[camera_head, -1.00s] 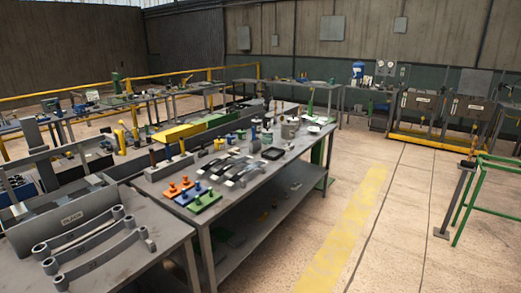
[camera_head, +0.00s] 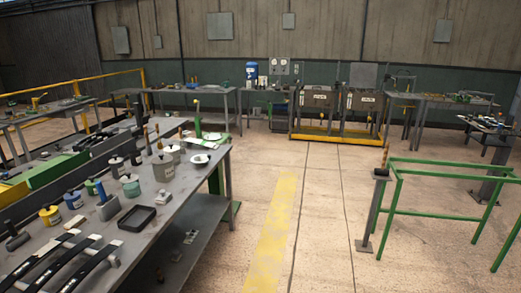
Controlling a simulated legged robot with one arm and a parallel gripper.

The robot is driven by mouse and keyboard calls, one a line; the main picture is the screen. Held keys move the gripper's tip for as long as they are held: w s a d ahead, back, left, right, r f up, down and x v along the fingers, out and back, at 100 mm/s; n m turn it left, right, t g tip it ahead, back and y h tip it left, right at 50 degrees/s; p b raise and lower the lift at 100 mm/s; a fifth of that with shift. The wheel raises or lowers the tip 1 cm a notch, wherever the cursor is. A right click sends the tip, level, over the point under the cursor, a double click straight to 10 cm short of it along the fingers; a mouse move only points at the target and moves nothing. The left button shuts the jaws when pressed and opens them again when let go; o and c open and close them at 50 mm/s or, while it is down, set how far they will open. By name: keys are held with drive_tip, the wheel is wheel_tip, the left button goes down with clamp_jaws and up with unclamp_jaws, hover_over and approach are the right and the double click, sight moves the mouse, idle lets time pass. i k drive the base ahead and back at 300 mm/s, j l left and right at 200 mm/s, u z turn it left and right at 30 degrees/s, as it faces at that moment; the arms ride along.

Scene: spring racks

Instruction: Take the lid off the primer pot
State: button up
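Several small pots stand on the long grey workbench (camera_head: 185,203) at the left. The largest is a grey pot with a pale label and a light lid (camera_head: 163,171). Near it are a pale green pot (camera_head: 130,186), a dark pot (camera_head: 117,166) and a whitish pot (camera_head: 174,152). A blue-grey pot (camera_head: 73,199) and a yellow pot (camera_head: 50,216) stand closer to me. The labels are too small to read, so I cannot tell which is the primer pot. My gripper is not in view.
A black tray (camera_head: 137,218) and dark curved leaf springs (camera_head: 60,265) lie on the bench. Open floor with a yellow stripe (camera_head: 272,240) runs along its right side. A green rail frame (camera_head: 440,185) and a grey post (camera_head: 372,212) stand at right.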

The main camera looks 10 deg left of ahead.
sight(116, 160)
drive_tip(key=i+u, duration=0.1)
drive_tip(key=i, duration=0.5)
drive_tip(key=i+l+u, duration=0.1)
drive_tip(key=i, duration=0.5)
drive_tip(key=i+l+u, duration=0.1)
drive_tip(key=i, duration=0.5)
drive_tip(key=i+j+u, duration=0.2)
drive_tip(key=i+u, duration=0.15)
drive_tip(key=i, duration=0.25)
drive_tip(key=i+u, duration=0.4)
drive_tip(key=i, duration=0.15)
drive_tip(key=i+l+u, duration=0.15)
drive_tip(key=i+u, duration=0.2)
drive_tip(key=i, duration=0.25)
drive_tip(key=i+l+u, duration=0.35)
drive_tip(key=i, duration=0.2)
